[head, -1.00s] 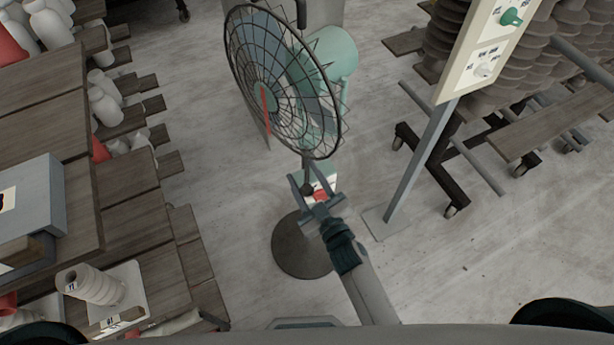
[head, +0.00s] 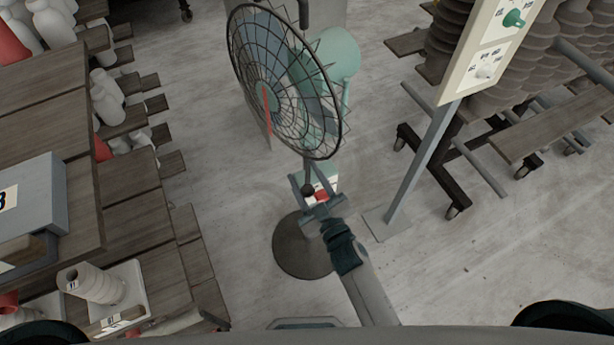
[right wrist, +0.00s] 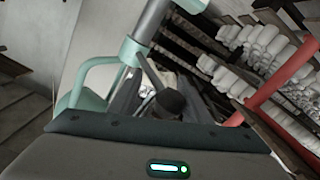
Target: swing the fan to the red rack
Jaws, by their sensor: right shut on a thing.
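The standing fan (head: 285,80) has a dark wire cage, a mint green motor housing and a round dark base (head: 302,246) on the floor. Its cage faces the lower left in the head view. My right gripper (head: 309,190) is at the fan's stand, below the cage. In the right wrist view, its fingers are closed around a dark round knob (right wrist: 168,103) on a stem below the mint pole collar. A red post (right wrist: 285,82) of a rack with white pieces shows at the right there. My left gripper is not in view.
Wooden shelves with white pottery (head: 105,105) and a grey box (head: 32,205) line the left. A sign board on a grey post (head: 424,165) stands right of the fan. A wheeled rack (head: 440,180) is behind it.

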